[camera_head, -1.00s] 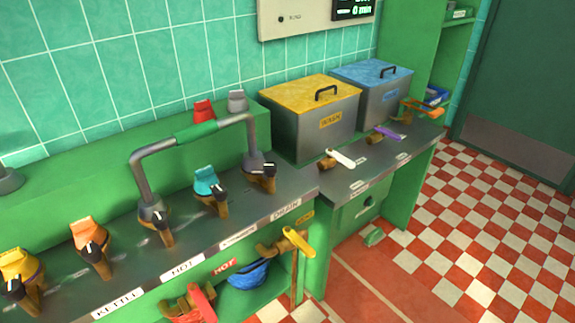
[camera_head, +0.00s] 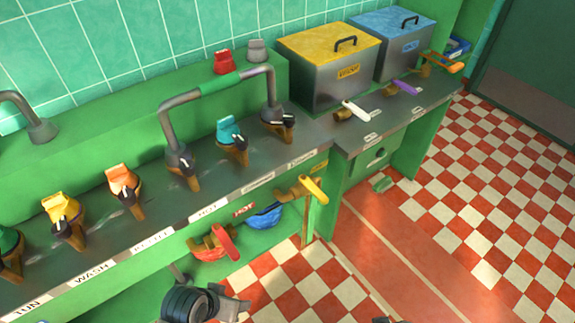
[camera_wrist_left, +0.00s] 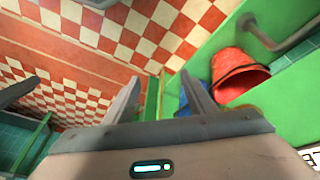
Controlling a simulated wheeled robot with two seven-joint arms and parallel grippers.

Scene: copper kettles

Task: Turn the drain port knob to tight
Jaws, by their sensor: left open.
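The drain port knob (camera_head: 278,121), dark with a pale mark, sits at the right end of the row of ports, where the grey pipe with a green grip (camera_head: 198,88) comes down. Its label on the counter edge is small and blurred now. My left gripper is open and empty in the left wrist view (camera_wrist_left: 160,80), with floor between its fingers. In the head view a dark part of my left arm shows at the bottom, below and in front of the counter, well apart from the knob. My right gripper is not in view.
Teal (camera_head: 232,138), orange (camera_head: 123,181) and yellow (camera_head: 61,208) port tops line the counter. Yellow-lidded (camera_head: 330,80) and blue-lidded (camera_head: 407,50) boxes stand right. Floor is open.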

